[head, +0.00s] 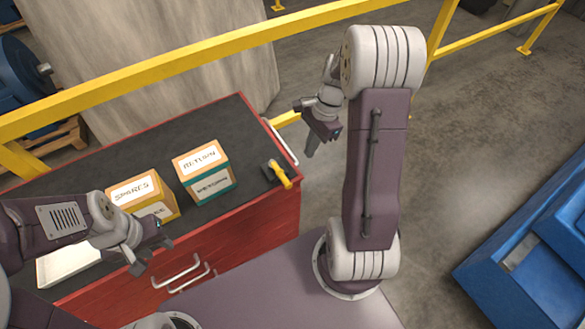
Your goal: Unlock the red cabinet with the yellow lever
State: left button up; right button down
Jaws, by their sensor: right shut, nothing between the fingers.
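The red cabinet (235,242) stands in front of me with a dark top. The yellow lever (281,175) sits on a dark mount at the right end of that top, its handle slanting down toward the near right edge. My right gripper (310,152) is shut and empty, pointing down beyond the cabinet's right end, a little right of the lever and apart from it. My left gripper (140,266) hangs near the cabinet's front edge, before the boxes; I cannot tell whether its fingers are apart.
An orange-and-white box marked SPARES (133,189) and a box marked RETURN (196,160) stand on the cabinet top. A white tray (68,263) lies at left. Silver handles (178,271) are on the front. A yellow rail (190,62) runs behind; blue bins (535,250) stand right.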

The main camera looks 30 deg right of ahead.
aim_at(279, 173)
jog(key=a+f+p, duration=0.1)
jog(key=f, duration=0.1)
jog(key=a+f+p, duration=0.1)
jog(key=a+f, duration=0.1)
jog(key=a+f+p, duration=0.1)
jog(key=a+f, duration=0.1)
jog(key=f, duration=0.1)
jog(key=shift+s, duration=0.25)
jog(key=shift+a, duration=0.55)
